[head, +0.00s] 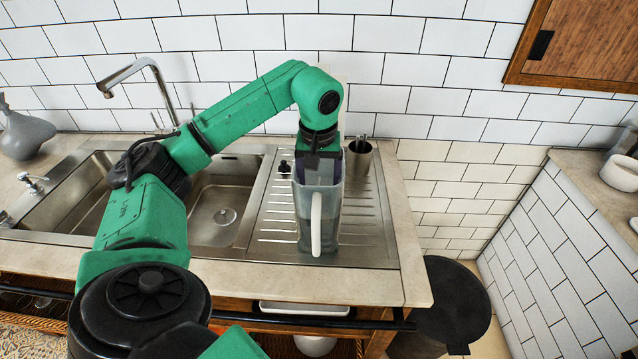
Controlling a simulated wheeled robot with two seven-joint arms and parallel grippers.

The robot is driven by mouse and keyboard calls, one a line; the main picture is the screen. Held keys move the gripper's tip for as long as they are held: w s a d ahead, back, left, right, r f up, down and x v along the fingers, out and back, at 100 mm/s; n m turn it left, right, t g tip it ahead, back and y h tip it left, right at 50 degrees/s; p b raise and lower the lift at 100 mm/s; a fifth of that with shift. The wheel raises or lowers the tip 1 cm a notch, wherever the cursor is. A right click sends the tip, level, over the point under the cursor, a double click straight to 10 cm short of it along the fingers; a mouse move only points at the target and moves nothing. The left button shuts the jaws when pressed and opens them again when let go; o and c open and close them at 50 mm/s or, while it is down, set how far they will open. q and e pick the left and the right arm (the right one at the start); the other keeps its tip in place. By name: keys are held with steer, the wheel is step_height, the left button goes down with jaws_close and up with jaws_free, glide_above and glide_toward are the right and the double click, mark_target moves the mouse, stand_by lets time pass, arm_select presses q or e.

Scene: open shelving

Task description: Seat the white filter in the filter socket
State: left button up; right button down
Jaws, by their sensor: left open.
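A translucent grey pitcher (332,222) with a white handle (316,225) stands upright on the ribbed steel drainboard. My left gripper (318,160) points down at the pitcher's top, and its fingers are partly hidden by the pitcher's upper wall. It is open. I cannot make out the white filter or the filter socket; the pitcher's inside is hard to see. My right gripper is not in view.
The sink (222,216) and tap (145,70) are left. The drainboard's right part is clear. A black bin (455,300) stands on the floor.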

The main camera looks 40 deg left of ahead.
arm_select(q)
step_height(320, 180, up, 10)
steer(key=s+p, duration=0.1)
steer(key=p, duration=0.1)
steer(key=shift+s+d, duration=0.2)
steer(key=shift+d, duration=0.25)
steer(key=shift+w, duration=0.1)
steer(key=shift+f, duration=0.1)
